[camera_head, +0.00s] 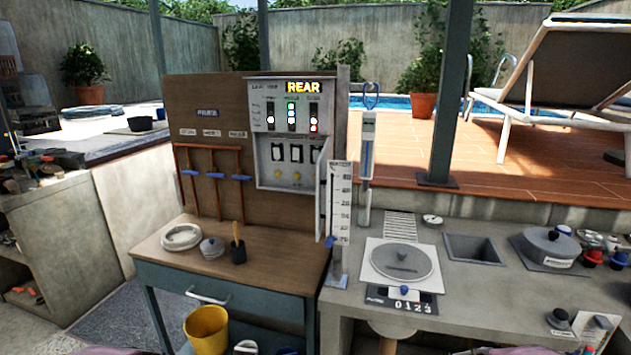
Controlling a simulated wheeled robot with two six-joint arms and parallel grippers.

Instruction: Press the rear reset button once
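A grey control panel (263,130) is mounted on the upright brown board above the wooden bench. A lit sign (303,87) at its top reads REAR. Below the sign are columns of small lamps, some glowing white, green and red. Under them is a row of dark switch-like squares with white parts. Two round yellow buttons (278,174) (295,175) sit at the bottom of the panel; their labels are too small to read. A narrow pale door or cover (322,190) stands at the panel's right edge. Neither of my grippers shows in the head view.
Brown pipes with blue handles (228,178) are left of the panel. A white scale post (341,205) rises to the right, beside the grey counter (465,292).

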